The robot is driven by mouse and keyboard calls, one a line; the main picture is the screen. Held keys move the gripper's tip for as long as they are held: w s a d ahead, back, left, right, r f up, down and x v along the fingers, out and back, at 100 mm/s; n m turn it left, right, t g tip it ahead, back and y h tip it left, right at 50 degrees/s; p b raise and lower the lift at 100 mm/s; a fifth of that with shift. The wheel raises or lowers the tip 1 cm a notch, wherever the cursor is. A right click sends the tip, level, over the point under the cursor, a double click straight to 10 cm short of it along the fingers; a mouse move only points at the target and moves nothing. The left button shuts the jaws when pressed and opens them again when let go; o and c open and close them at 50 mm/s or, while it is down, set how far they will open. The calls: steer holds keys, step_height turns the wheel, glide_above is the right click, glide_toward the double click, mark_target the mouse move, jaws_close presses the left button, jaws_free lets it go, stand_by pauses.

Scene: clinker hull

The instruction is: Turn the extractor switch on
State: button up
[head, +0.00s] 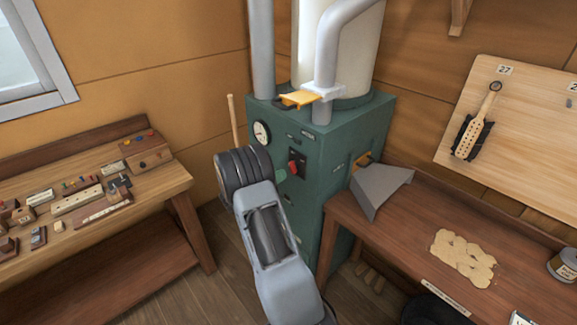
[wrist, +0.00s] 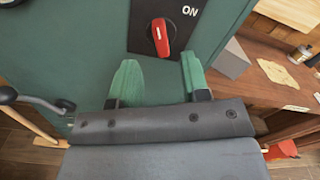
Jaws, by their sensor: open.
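The extractor switch is a red knob (wrist: 160,38) with a white mark on a black plate (wrist: 182,12). The word ON shows to the upper right of the knob. In the head view the red knob (head: 294,168) sits on the front of the green cabinet (head: 330,190). My gripper (wrist: 158,82) has two green fingers, apart and empty, just short of the panel in the wrist view. The knob lies ahead of the gap between them. In the head view my arm hides most of the gripper; one green fingertip (head: 282,174) shows.
A gauge (head: 262,133) is on the cabinet's front left. A yellow handle (head: 300,98) is by the pipe (head: 328,60) above. A workbench (head: 180,178) with tools stands left. A table (head: 400,220) with a grey hood (head: 380,188) stands right.

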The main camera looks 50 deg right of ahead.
mark_target(290, 167)
steer(key=shift+s+d+p, duration=0.15)
steer(key=shift+d+p, duration=0.2)
steer(key=shift+d, duration=1.15)
steer(key=shift+s+d+p, duration=0.1)
steer(key=shift+d+p, duration=0.2)
steer(key=shift+d, duration=1.15)
jaws_close()
